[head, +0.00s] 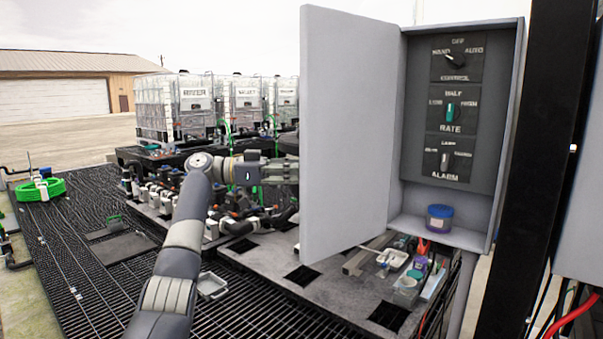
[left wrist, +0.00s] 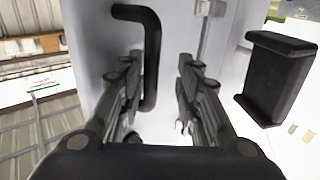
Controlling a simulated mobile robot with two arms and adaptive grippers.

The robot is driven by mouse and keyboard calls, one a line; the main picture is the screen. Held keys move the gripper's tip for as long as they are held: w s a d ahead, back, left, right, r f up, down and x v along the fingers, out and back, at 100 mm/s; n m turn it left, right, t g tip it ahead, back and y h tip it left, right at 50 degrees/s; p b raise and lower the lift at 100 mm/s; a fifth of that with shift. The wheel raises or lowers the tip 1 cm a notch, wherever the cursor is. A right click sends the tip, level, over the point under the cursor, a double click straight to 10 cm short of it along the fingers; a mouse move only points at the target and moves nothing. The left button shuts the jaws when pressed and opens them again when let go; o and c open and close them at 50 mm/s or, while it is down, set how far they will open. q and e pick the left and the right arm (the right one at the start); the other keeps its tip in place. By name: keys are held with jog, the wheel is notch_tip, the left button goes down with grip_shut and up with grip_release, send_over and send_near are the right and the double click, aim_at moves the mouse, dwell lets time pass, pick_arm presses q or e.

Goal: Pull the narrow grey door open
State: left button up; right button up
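The narrow grey door (head: 345,130) stands wide open in the head view, swung out to the left of its grey cabinet (head: 509,130). Its inner face and the cabinet's interior show. My left arm comes up from the bottom and bends right, passing behind the door, so the left gripper is hidden there. In the left wrist view my left gripper (left wrist: 160,75) is open, its fingers apart in front of the pale door face (left wrist: 88,60). A black bar handle (left wrist: 151,55) shows between and beyond the fingers; I cannot tell whether they touch it. My right gripper is not in view.
Inside the cabinet are HAND/AUTO, RATE and ALARM dials (head: 452,112) and a blue-purple jar (head: 439,218). A bench (head: 270,262) with small containers lies below. A black post (head: 536,170) stands close at right. Caged totes (head: 175,105) stand behind.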

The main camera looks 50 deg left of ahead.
pick_arm(q)
jog(key=shift+s+a+r, duration=0.1)
jog(key=shift+s+r, duration=0.1)
jog(key=shift+r, duration=0.4)
jog(key=f+v, duration=0.1)
jog(key=v, duration=1)
jog(key=shift+s+a, duration=0.25)
jog(key=shift+a, duration=0.1)
jog(key=shift+w, duration=0.2)
jog(key=shift+f, duration=0.1)
